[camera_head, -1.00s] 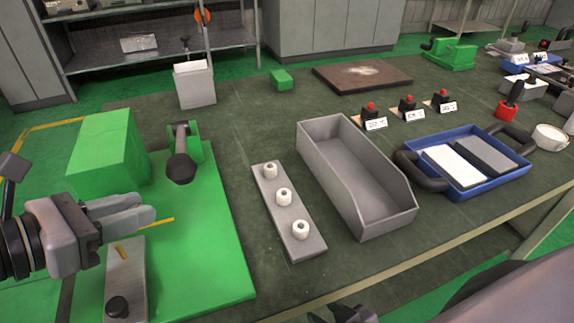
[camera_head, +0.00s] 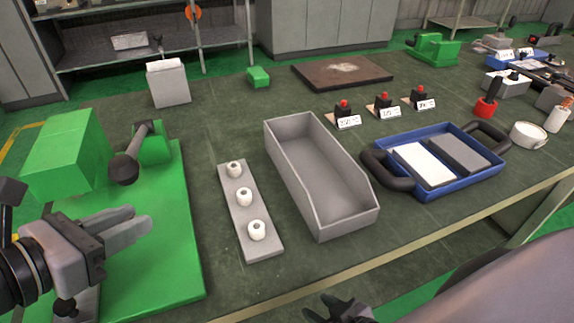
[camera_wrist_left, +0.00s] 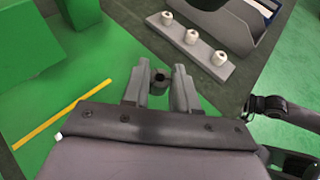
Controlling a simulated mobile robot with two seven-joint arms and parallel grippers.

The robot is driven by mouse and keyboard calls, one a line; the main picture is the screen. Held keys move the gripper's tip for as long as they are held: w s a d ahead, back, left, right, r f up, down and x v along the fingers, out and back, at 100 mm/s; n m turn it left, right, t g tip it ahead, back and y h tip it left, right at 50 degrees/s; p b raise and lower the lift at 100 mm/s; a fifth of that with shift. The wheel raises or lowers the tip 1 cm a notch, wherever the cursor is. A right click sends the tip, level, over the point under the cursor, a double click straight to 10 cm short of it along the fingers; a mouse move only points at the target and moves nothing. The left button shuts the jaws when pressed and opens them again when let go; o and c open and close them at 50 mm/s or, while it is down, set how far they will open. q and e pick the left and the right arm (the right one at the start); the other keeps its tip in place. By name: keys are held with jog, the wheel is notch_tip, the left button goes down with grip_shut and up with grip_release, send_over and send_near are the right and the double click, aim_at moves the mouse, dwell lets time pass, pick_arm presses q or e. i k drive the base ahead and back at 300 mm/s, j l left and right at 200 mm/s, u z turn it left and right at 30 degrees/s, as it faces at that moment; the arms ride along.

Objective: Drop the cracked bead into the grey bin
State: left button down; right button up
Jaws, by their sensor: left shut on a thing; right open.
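My left gripper (camera_head: 132,220) is shut on a small dark round piece (camera_wrist_left: 158,86), which shows between its fingertips in the left wrist view and looks like a bead. No crack can be made out. The gripper is above the green board (camera_head: 180,260), left of the grey bin and apart from it. The grey bin (camera_head: 345,222) is an open, empty-looking long tray at the middle of the table. Part of it shows at the top of the left wrist view (camera_wrist_left: 228,35). My right gripper (camera_head: 338,308) is open and empty at the bottom edge of the head view.
A grey strip (camera_head: 238,209) with three white beads (camera_head: 244,197) lies between board and bin. A black-handled lever (camera_head: 127,167) and a green block (camera_head: 65,155) stand on the board. A blue tray (camera_head: 475,184) is right of the bin.

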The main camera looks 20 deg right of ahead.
aim_at(306, 179)
jog(key=k+l+u, duration=0.1)
jog(key=l, duration=0.35)
jog(key=k+l, duration=0.1)
jog(key=l, duration=0.3)
jog(key=k+l+u, duration=0.15)
jog(key=l, duration=0.25)
